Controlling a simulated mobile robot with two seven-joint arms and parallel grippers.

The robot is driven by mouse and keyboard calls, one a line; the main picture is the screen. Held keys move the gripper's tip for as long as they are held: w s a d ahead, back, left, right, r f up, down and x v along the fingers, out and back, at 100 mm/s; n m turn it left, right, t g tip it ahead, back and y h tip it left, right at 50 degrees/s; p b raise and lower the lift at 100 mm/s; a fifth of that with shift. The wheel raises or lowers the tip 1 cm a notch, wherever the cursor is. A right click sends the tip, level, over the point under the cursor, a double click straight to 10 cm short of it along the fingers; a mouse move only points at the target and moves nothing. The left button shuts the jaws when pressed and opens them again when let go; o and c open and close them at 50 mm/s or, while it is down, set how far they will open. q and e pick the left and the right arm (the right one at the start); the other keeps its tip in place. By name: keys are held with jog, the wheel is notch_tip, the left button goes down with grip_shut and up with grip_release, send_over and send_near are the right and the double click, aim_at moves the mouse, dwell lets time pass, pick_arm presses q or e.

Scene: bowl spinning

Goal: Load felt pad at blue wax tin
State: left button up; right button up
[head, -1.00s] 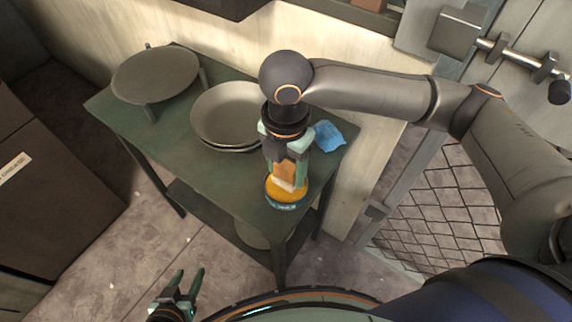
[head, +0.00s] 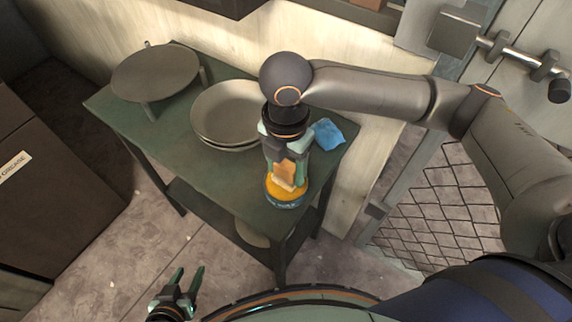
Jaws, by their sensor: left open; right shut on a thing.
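The blue wax tin (head: 284,204) stands near the front right corner of the green table, with yellow-orange wax showing in its open top. My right gripper (head: 287,180) points down over the tin and is shut on an orange-tan felt pad (head: 285,172). The pad's lower, paler edge is at the wax; it looks in contact, but the exact gap is hard to tell. My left gripper (head: 186,281) is open and empty, low in the picture in front of the table.
Stacked grey bowls (head: 229,113) sit behind and left of the tin. A round grey stand (head: 155,74) is at the table's back left. A crumpled blue cloth (head: 328,134) lies right of my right gripper. The green table (head: 200,171) is clear at front left.

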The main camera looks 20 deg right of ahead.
aim_at(286, 164)
pick_arm(q)
jog(key=shift+w+r+p, duration=0.1)
jog(key=shift+r+p, duration=0.35)
jog(key=shift+r, duration=0.05)
pick_arm(e)
jog(key=shift+s+f, duration=0.15)
jog(key=shift+f, duration=0.05)
dwell(1.5)
notch_tip(286, 164, up, 2)
jog(key=p, duration=0.2)
jog(key=shift+r+p, duration=0.1)
jog(key=shift+p, duration=0.2)
jog(key=shift+r+p, duration=0.6)
jog(key=shift+p, duration=0.15)
notch_tip(286, 164, up, 4)
jog(key=p, duration=0.5)
pick_arm(q)
notch_tip(286, 164, up, 8)
jog(key=a, duration=0.1)
jog(key=shift+s+a+f, duration=0.15)
jog(key=shift+s+a, duration=0.15)
jog(key=shift+s, duration=0.15)
jog(key=shift+a, duration=0.1)
